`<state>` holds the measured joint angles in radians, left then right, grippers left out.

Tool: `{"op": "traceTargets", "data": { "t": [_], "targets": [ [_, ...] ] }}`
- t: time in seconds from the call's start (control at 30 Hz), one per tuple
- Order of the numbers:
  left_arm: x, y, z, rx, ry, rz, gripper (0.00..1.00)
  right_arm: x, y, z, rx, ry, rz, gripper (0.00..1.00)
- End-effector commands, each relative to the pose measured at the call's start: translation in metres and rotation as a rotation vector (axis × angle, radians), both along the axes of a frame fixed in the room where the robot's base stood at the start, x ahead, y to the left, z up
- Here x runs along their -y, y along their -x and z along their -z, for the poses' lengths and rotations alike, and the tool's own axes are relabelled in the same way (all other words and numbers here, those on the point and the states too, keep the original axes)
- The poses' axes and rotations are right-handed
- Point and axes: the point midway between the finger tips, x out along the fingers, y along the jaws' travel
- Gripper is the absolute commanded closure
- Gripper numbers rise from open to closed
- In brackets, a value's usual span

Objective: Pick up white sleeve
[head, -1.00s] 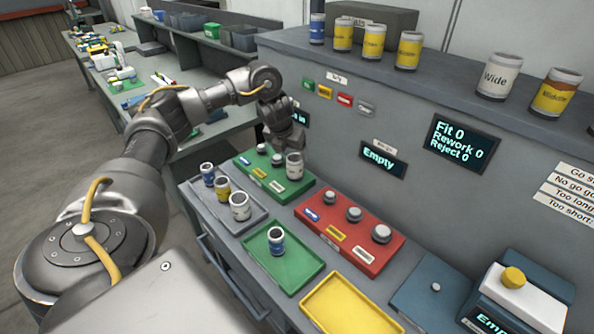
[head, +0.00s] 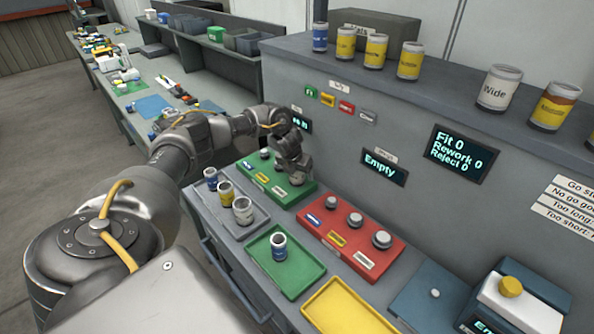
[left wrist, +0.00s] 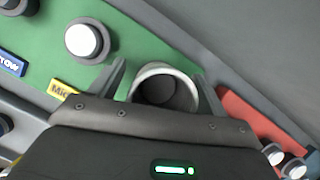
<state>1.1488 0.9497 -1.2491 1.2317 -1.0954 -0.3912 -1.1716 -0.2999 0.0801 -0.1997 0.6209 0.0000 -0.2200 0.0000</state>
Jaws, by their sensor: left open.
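A white sleeve (left wrist: 164,92) stands at the right end of the green peg board (head: 258,190). The left wrist view looks down into its dark round opening. My left gripper (head: 294,168) is over it, open, with one finger (left wrist: 162,76) on each side of the sleeve. In the head view the gripper hides most of this sleeve. I cannot tell if the fingers touch it. A second white sleeve (head: 243,211) stands in the grey tray (head: 248,232) with a blue one (head: 211,179) and a yellow one (head: 226,193). My right gripper is not in view.
A red peg board (head: 318,235) with bare grey pegs is to the right. A green tray (head: 297,287) holds a blue sleeve (head: 280,246). A yellow tray (head: 345,308) is empty. The grey panel (head: 330,140) rises close behind the gripper.

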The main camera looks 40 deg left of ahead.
Motion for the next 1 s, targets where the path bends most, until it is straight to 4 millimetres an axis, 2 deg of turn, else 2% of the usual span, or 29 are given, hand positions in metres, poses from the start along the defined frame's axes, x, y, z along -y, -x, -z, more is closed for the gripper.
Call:
{"op": "traceTargets", "data": {
  "t": [0.27,0.73,1.0],
  "targets": [
    [-0.0004,-0.0015,0.0025,0.002,0.000,-0.001,0.25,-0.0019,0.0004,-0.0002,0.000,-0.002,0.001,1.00],
    [-0.0005,-0.0013,0.0021,0.002,0.000,-0.001,0.86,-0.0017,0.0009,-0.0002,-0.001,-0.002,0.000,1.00],
    [-0.0006,-0.0019,0.0005,0.004,0.001,-0.001,0.86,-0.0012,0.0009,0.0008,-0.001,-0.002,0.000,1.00]
  ]
}}
